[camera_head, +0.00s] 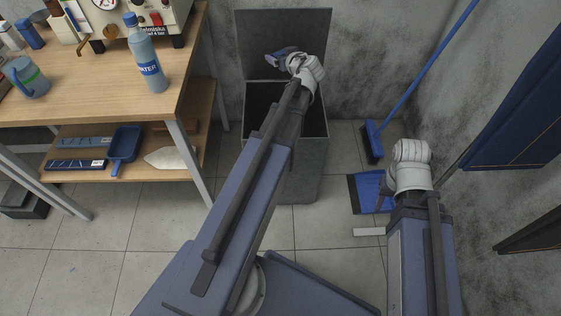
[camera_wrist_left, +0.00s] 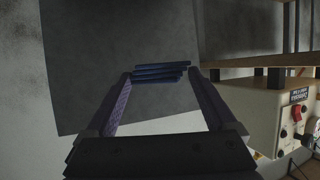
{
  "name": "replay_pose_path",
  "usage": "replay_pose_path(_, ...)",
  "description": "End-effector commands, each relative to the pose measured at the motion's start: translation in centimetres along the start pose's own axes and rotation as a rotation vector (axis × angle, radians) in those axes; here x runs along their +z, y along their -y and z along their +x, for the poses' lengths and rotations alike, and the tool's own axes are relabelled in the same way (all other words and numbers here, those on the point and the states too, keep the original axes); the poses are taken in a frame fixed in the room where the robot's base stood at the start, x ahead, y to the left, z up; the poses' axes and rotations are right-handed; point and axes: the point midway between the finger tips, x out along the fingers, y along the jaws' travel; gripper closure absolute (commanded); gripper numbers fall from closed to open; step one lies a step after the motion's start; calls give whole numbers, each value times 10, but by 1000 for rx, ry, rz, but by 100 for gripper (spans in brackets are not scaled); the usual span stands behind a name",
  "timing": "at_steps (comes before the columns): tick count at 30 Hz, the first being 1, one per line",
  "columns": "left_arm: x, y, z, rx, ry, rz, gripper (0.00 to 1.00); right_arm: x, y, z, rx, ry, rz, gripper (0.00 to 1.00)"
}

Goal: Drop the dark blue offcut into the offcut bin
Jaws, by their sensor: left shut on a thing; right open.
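My left gripper (camera_head: 278,62) is above the offcut bin (camera_head: 311,160), in front of its raised lid. In the left wrist view it (camera_wrist_left: 163,85) is shut on the dark blue offcut (camera_wrist_left: 160,73), a bundle of dark blue strips lying across between the two fingertips. In the head view the offcut is too small to make out clearly. The bin is a tall grey box with a dark, open mouth, partly hidden by my left arm. My right gripper (camera_head: 411,150) is open, right of the bin, its fingers mostly hidden by the wrist.
A wooden workbench (camera_head: 95,95) stands left of the bin, with a water bottle (camera_head: 148,60), a mug (camera_head: 25,77) and a control box. Its lower shelf holds a blue scoop (camera_head: 124,145). A blue broom (camera_head: 373,140) and dustpan (camera_head: 366,192) are at the right.

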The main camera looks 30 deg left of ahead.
Motion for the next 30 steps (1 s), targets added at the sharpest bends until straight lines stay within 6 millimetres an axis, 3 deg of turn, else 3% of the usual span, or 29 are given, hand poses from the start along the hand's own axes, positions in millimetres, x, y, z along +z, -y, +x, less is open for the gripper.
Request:
replay_pose_path(1, 30, 0, 12, -8, 0, -2, 62, -2, 3, 32, 1, 0, 0, 50)
replay_pose_path(9, 86, -1, 30, -44, -5, -20, 62, -5, 9, 91, 3, 0, -1, 50)
replay_pose_path(15, 102, 0, 35, -58, -7, -26, 62, -6, 10, 108, 4, 0, -1, 50)
replay_pose_path(24, 104, 0, 36, -61, -8, -28, 62, -6, 10, 110, 4, 0, -1, 50)
replay_pose_path(30, 114, 0, 40, -60, -8, -28, 62, -7, 12, 122, 4, -1, -3, 50)
